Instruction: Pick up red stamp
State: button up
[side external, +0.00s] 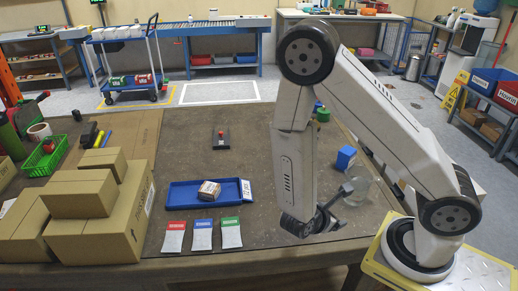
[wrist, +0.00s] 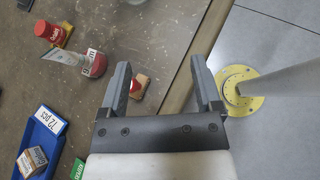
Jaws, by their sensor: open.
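In the wrist view a small light-brown block with a red top (wrist: 137,85), which looks like the red stamp, lies on the table just right of the left finger, which partly hides it. My gripper (wrist: 160,70) is open and empty, its fingers wide apart; the block is between them in the picture, nearer the left one. I cannot tell the height above it. In the side view my gripper (side external: 333,207) hangs over the right part of the table. I cannot make out the block there.
A blue tray (side external: 180,197) with a small carton (side external: 209,190) stands left of my gripper. A blue box (side external: 346,158) and a clear jar (side external: 359,192) are near it. The wrist view shows a red-and-white item (wrist: 92,63) and a red round item (wrist: 48,30). The table edge is close right.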

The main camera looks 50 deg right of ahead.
jog(key=w+f+n+t, duration=0.1)
jog(key=f+n+t, duration=0.1)
jog(key=n+t, duration=0.1)
jog(key=w+f+n+t, duration=0.1)
jog(key=f+n+t, duration=0.1)
jog(key=n, duration=0.2)
jog(key=w+a+f+n+t, duration=0.1)
jog(key=f+n+t, duration=0.1)
jog(key=n+t, duration=0.1)
jog(key=shift+w+t+h, duration=0.2)
jog(key=shift+t+h, duration=0.1)
jog(key=shift+w+a+f+n+t, duration=0.15)
jog(key=shift+a+f+n+t, duration=0.25)
jog(key=shift+n, duration=0.3)
jog(key=shift+d, duration=0.2)
jog(key=shift+x, duration=1.15)
jog(key=shift+w+f, duration=0.1)
jog(key=shift+x, duration=2.55)
jog(key=shift+a+f, duration=0.1)
jog(key=shift+c, duration=0.2)
